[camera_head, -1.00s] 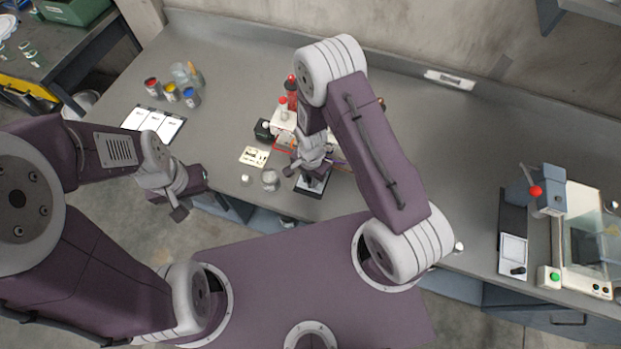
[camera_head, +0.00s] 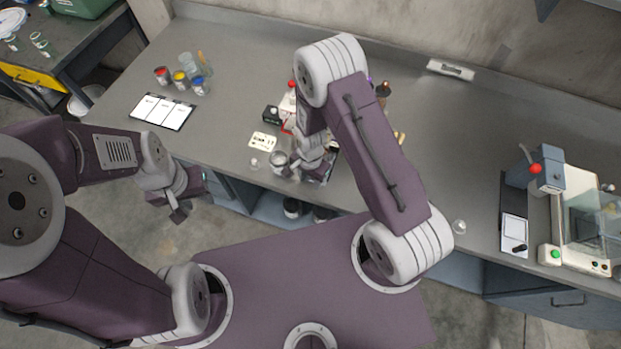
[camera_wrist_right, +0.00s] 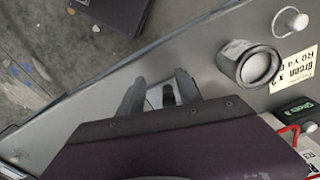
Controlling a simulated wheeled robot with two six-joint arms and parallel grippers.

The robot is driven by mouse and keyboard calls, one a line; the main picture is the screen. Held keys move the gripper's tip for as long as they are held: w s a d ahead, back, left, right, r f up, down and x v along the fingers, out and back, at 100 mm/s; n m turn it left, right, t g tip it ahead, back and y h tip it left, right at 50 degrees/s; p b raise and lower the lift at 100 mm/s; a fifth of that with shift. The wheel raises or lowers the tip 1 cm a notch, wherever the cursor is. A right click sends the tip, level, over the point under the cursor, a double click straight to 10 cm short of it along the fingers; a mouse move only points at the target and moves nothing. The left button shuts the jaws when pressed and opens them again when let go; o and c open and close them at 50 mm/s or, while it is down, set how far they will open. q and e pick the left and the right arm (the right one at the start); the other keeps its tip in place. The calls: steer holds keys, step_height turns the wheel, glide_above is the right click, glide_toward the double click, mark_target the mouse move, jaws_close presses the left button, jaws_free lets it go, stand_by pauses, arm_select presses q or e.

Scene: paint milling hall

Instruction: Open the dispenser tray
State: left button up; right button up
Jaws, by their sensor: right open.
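My right gripper (camera_head: 312,172) is over the front edge of the bench, partly hidden by its own arm in the head view. In the right wrist view its two fingers (camera_wrist_right: 158,93) are apart. A small dark knob-like part (camera_wrist_right: 168,94) on a pale surface shows between them; I cannot tell whether they touch it. A white and red device (camera_head: 288,118) stands just behind this gripper, largely hidden by the arm. I cannot tell for sure which part is the dispenser tray. My left gripper (camera_head: 181,208) hangs in front of the bench, away from everything; its opening is unclear.
A metal cup (camera_wrist_right: 252,65) and a label card (camera_wrist_right: 297,68) lie beside the right gripper. Paint pots (camera_head: 180,80) and a white-sheeted board (camera_head: 162,112) are at left. A red-knobbed lever device (camera_head: 545,178) is at right. The bench middle-right (camera_head: 450,140) is clear.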

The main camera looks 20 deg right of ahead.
steer(key=shift+r, duration=0.55)
step_height(320, 180, up, 8)
steer(key=b, duration=0.1)
